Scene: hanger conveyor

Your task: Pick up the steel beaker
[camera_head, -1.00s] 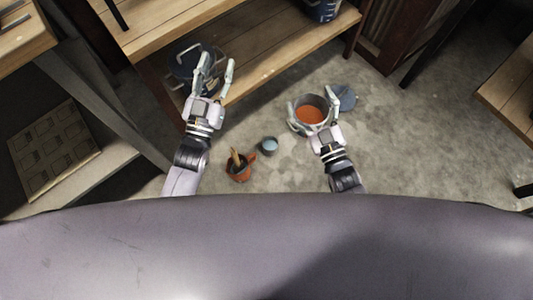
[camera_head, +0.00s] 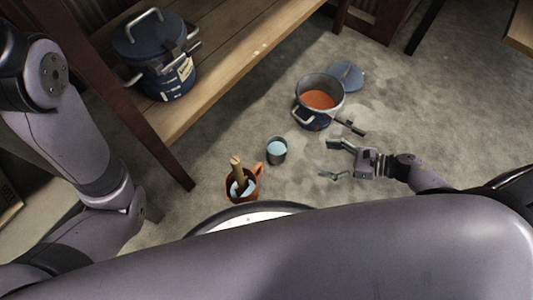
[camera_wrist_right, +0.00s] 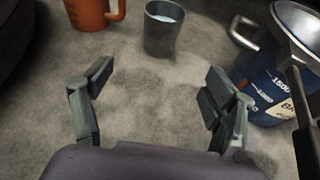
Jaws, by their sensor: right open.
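The steel beaker (camera_head: 278,159) is a small grey cup with pale blue contents, upright on the concrete floor. It also shows at the top middle of the right wrist view (camera_wrist_right: 161,42). My right gripper (camera_head: 331,159) is open and empty, low over the floor to the right of the beaker, with its fingers pointing left toward it. In the right wrist view its fingers (camera_wrist_right: 157,82) are spread wide, and the beaker stands beyond the tips, roughly between them and not touched. My left arm (camera_head: 70,130) shows at the left; its gripper is out of view.
An orange mug (camera_head: 247,194) holding a wooden-handled tool stands left of the beaker. A blue pot (camera_head: 311,122) with orange contents stands close to my right gripper; its lid (camera_head: 348,76) lies behind. A lidded blue pot (camera_head: 168,80) sits on the wooden shelf (camera_head: 230,75).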

